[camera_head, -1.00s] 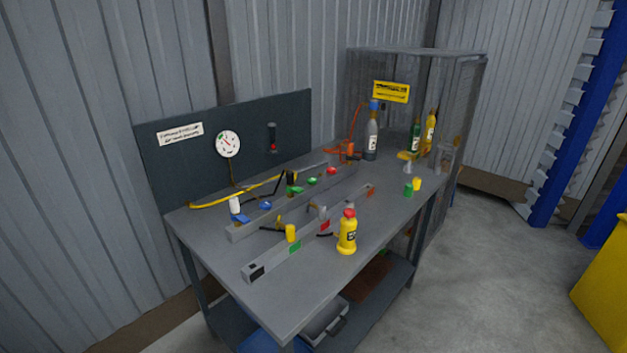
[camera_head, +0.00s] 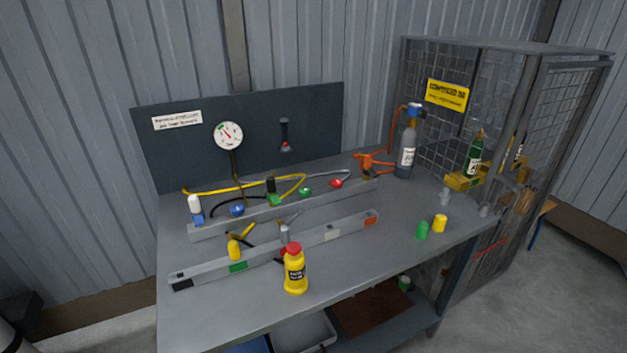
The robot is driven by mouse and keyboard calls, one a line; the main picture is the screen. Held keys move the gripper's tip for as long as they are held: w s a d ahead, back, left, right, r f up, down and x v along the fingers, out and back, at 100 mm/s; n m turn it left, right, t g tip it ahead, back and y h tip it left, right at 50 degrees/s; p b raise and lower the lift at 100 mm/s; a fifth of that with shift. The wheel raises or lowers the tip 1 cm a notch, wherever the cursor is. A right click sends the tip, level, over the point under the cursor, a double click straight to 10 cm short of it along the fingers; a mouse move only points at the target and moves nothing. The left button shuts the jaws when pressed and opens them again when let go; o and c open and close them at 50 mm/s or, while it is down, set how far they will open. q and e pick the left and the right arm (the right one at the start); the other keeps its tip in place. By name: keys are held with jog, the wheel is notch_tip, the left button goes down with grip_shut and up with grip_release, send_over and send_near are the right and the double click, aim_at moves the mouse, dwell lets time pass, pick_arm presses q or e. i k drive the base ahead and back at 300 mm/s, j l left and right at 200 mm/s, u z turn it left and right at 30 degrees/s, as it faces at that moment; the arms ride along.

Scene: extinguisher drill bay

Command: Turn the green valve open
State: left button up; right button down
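On the rear rail of the bench, a green round knob (camera_head: 305,191) sits between a blue knob (camera_head: 237,210) and a red knob (camera_head: 337,183). A small green part (camera_head: 274,201) with a dark top stands just left of the green knob. I cannot tell for sure which of these two is the green valve, nor whether it is open. Neither of my grippers shows in the head view, and nothing is touching the knobs.
The grey bench (camera_head: 200,315) has a second rail (camera_head: 190,276) in front, with a yellow bottle (camera_head: 295,270) before it. A gauge (camera_head: 229,136) hangs on the back panel. Green (camera_head: 422,230) and yellow (camera_head: 440,223) pieces stand right. A mesh cage (camera_head: 500,100) stands at the right end.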

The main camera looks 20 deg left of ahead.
aim_at(304, 191)
jog(key=i+l+u, duration=0.25)
jog(key=i+l, duration=0.2)
jog(key=i+l+u, duration=0.3)
jog(key=l, duration=0.25)
jog(key=i, duration=0.1)
